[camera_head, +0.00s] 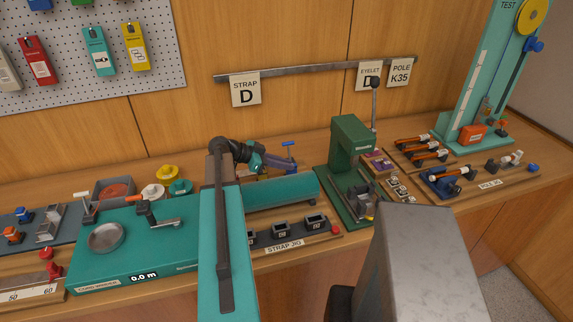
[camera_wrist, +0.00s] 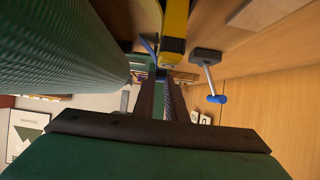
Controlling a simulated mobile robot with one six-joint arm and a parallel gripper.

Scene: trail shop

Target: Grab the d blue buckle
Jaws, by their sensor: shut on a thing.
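My gripper (camera_wrist: 160,82) is shut, with a small blue piece (camera_wrist: 162,73) at its fingertips. The piece is mostly hidden by the fingers, so its buckle shape cannot be made out. In the head view my gripper (camera_head: 262,163) is behind the teal padded roller (camera_head: 285,191), and its tips are largely hidden. A blue-topped post (camera_head: 289,147) stands just right of it, apart from the fingers. It also shows in the wrist view (camera_wrist: 211,82). Another small blue item (camera_head: 22,214) lies on the grey tray at the far left.
The strap jig (camera_head: 285,246) with grey cups is in front of the roller. A green press (camera_head: 350,150) stands close on the right. The wooden wall and a sign rail (camera_head: 310,69) are behind.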

